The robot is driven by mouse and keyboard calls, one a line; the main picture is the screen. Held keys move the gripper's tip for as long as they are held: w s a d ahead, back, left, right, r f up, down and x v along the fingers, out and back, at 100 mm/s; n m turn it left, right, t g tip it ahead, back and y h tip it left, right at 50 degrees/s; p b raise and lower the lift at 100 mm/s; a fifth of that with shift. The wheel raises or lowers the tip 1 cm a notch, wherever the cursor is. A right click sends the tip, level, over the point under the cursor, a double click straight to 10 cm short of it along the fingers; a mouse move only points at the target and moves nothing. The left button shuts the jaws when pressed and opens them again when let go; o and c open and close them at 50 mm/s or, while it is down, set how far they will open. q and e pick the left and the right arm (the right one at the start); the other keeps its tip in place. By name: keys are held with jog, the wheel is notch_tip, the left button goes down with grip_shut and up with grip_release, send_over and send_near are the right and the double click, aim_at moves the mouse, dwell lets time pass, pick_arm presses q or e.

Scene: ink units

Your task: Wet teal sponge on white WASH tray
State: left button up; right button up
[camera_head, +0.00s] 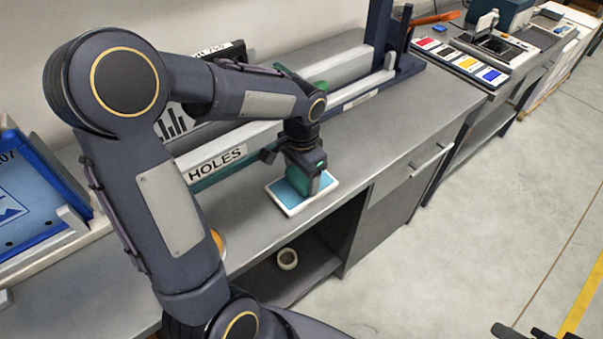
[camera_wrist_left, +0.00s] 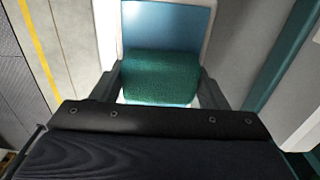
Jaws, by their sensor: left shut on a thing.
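The teal sponge (camera_wrist_left: 160,78) is between the two fingers of my left gripper (camera_wrist_left: 160,88) in the left wrist view. My left gripper (camera_head: 306,188) is shut on it and points down at the white-rimmed tray (camera_head: 292,212) in the head view. The tray has a light blue inside, which also shows in the left wrist view (camera_wrist_left: 168,28). The sponge is over the tray; I cannot tell whether it touches the tray floor. In the head view the gripper hides most of the sponge. Dark parts at the lower right edge (camera_head: 535,331) may be my right gripper.
A blue tray (camera_head: 25,205) lies at the far left. Colored ink pads (camera_head: 462,62) sit on the farther bench. The bench right of the tray is clear.

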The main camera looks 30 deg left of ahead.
aim_at(301, 174)
pick_arm(q)
jog(key=shift+r+p, duration=2.95)
jog(key=shift+r, duration=0.55)
pick_arm(e)
notch_tip(301, 174, up, 6)
jog(key=shift+f, duration=0.1)
pick_arm(q)
jog(key=shift+f, duration=0.1)
